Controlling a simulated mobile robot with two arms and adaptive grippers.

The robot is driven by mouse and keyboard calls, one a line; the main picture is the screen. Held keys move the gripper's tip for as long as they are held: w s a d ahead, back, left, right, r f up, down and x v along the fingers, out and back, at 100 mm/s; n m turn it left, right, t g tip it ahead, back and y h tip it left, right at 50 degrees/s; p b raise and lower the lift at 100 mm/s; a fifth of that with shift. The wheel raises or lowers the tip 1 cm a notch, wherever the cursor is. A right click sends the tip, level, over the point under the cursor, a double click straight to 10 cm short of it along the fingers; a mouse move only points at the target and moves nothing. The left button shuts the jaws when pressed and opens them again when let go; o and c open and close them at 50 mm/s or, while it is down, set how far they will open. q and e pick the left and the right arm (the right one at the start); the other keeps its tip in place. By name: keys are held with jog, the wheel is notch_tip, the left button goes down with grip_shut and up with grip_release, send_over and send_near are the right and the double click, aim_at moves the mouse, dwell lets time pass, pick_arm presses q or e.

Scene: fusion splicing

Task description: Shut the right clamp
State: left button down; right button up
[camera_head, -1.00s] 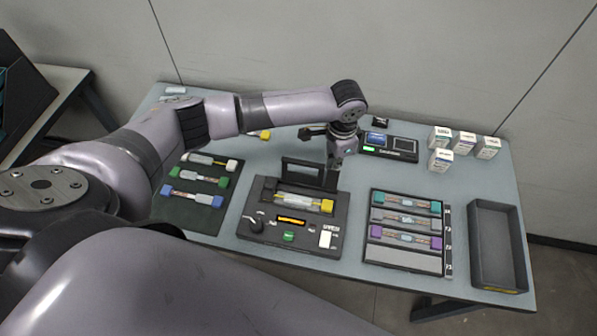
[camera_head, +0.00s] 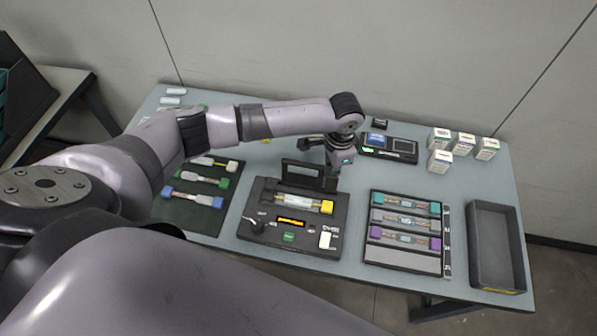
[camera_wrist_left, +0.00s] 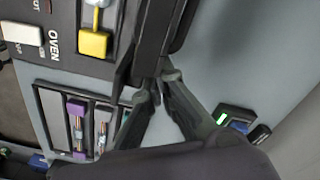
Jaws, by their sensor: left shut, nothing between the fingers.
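The black splicer (camera_head: 262,235) stands at the table's front middle. Its dark hinged frame (camera_head: 302,170) stands raised at the back. A clear, yellow-ended piece (camera_head: 300,204) lies in its bed; the yellow end block (camera_head: 327,207) is at the right and also shows in the wrist view (camera_wrist_left: 94,43). I cannot make out the right clamp as a separate part. My left gripper (camera_head: 332,184) is shut and empty, pointing down at the right end of the raised frame. In the wrist view its fingertips (camera_wrist_left: 160,78) meet beside the dark frame; contact is unclear. My right gripper is not in view.
A rack with colour-ended pieces (camera_head: 405,262) and an empty dark bin (camera_head: 509,284) lie to the right. A dark mat (camera_head: 200,220) with similar pieces is at the left. White boxes (camera_head: 463,145) and a black device (camera_head: 400,147) stand behind.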

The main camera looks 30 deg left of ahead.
aim_at(328, 197)
pick_arm(q)
jog(key=shift+s+d+p, duration=0.2)
jog(key=shift+s+p, duration=0.5)
jog(key=shift+s, duration=0.05)
jog(key=shift+s+d+p, duration=0.25)
jog(key=shift+s+p, duration=0.4)
jog(key=shift+s, duration=0.1)
jog(key=shift+s+d+p, duration=0.2)
jog(key=shift+s+p, duration=0.5)
jog(key=shift+s, duration=0.05)
jog(key=r+p, duration=0.4)
jog(key=w+r+p, duration=0.1)
jog(key=r+p, duration=0.1)
jog(key=r, duration=0.1)
jog(key=shift+a+r+p, duration=0.1)
jog(key=shift+a+p, duration=0.05)
jog(key=shift+p, duration=0.25)
jog(key=shift+w, duration=0.1)
